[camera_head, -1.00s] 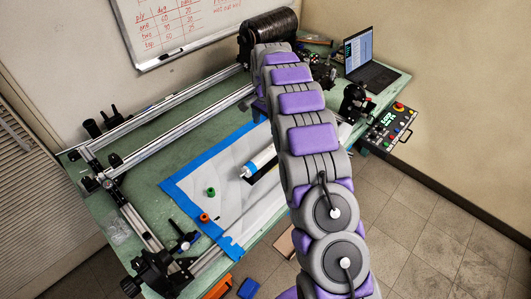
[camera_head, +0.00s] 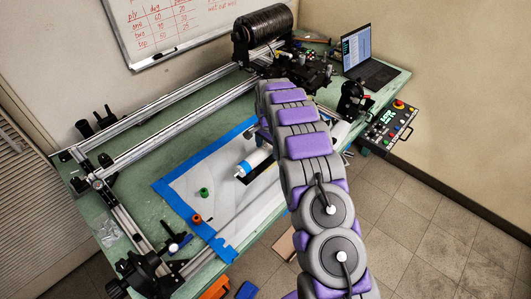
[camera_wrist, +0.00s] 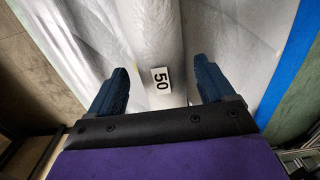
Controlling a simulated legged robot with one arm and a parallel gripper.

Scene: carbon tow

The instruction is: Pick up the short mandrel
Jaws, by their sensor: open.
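A pale cylinder (camera_wrist: 157,35) with a white label reading "50" lies lengthwise in the wrist view, between and beyond my fingertips. It looks like the short mandrel. In the head view a white and blue cylinder (camera_head: 256,162) lies on the blue-edged sheet, its right part hidden behind my arm; I cannot tell whether it is the same piece. My gripper (camera_wrist: 158,78) is open, with one dark blue finger on each side of the labelled cylinder. I see no clear contact. In the head view my gripper is hidden behind my arm.
Green and orange small pieces (camera_head: 204,192) (camera_head: 197,218) lie on the sheet. Metal rails (camera_head: 165,115) run along the left of the green table. A dark wound roll (camera_head: 265,33) stands at the back. A laptop (camera_head: 369,57) and control box (camera_head: 388,126) are at right.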

